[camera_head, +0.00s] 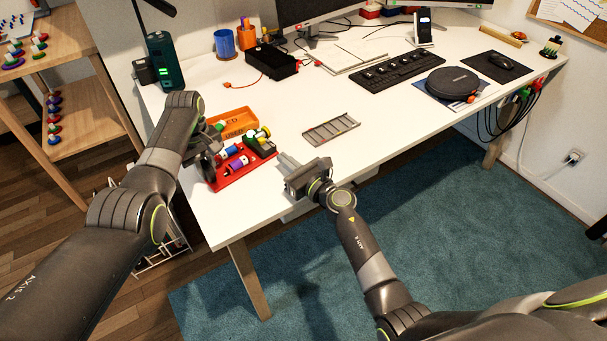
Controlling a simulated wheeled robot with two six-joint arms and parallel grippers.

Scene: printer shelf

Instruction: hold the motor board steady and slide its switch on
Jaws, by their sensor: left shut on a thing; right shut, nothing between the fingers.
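The motor board (228,183) is a red board near the left front edge of the white desk. My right gripper (287,162) is shut and empty, just right of the board near the dark box. The switch is too small to make out.
An orange tray (240,117) lies just behind the board. A grey slotted tray (331,129) lies to the right. A black box (272,62), a keyboard (398,71) and a round dark case (452,82) stand farther back. The desk (300,102) between them is mostly clear.

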